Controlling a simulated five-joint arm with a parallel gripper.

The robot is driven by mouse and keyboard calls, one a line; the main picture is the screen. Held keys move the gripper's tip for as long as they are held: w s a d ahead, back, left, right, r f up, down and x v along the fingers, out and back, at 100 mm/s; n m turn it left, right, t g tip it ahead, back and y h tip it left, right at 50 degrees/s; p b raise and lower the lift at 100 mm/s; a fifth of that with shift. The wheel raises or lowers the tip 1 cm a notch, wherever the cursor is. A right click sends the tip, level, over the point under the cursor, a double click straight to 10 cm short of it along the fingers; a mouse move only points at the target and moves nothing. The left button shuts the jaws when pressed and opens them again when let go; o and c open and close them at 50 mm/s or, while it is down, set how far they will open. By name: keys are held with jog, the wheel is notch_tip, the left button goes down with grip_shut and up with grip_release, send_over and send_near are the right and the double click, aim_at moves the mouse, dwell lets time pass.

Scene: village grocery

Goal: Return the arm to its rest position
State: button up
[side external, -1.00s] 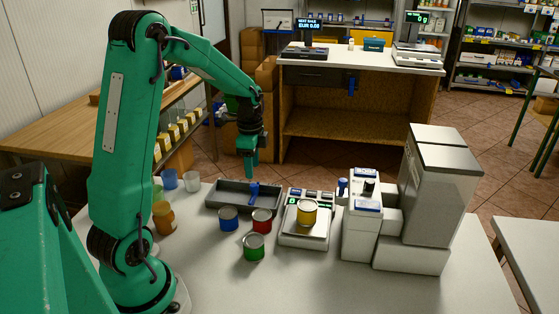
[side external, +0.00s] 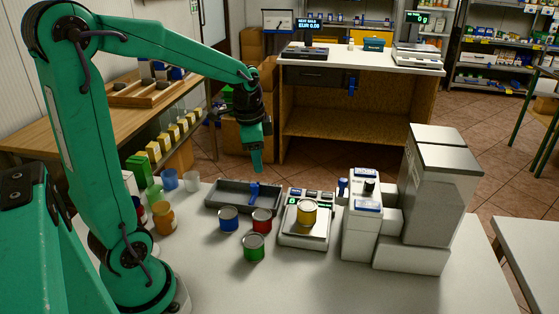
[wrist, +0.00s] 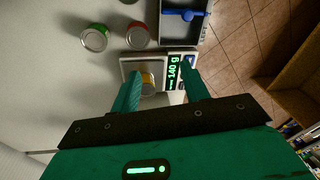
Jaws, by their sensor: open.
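My green arm reaches over the worktable (side external: 300,285) from the left. My gripper (side external: 257,165) hangs in the air above the back of the grey tray and points down. In the wrist view its two fingers (wrist: 163,95) stand apart with nothing held between them. A yellow can (side external: 307,213) stands on the scale (side external: 303,240). In the wrist view the can is partly hidden by a finger, and the scale display reads 140 g.
A blue can (side external: 228,219), a red can (side external: 262,221) and a green can (side external: 253,247) stand before the grey tray (side external: 222,190), which holds a blue tool (side external: 254,192). A tall grey machine (side external: 430,195) stands right of the scale. Jars and cups line the left.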

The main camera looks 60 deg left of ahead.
jog(key=s+d+r+n+t, duration=0.2)
jog(key=s+d+n, duration=0.1)
jog(key=s+d, duration=0.2)
jog(key=s+d+r+n+t, duration=0.1)
jog(key=s+d+r+n, duration=0.2)
jog(key=s+d, duration=0.3)
jog(key=shift+s+d+r+t+h, duration=0.25)
jog(key=shift+s+t+h, duration=0.05)
jog(key=shift+s+t, duration=0.1)
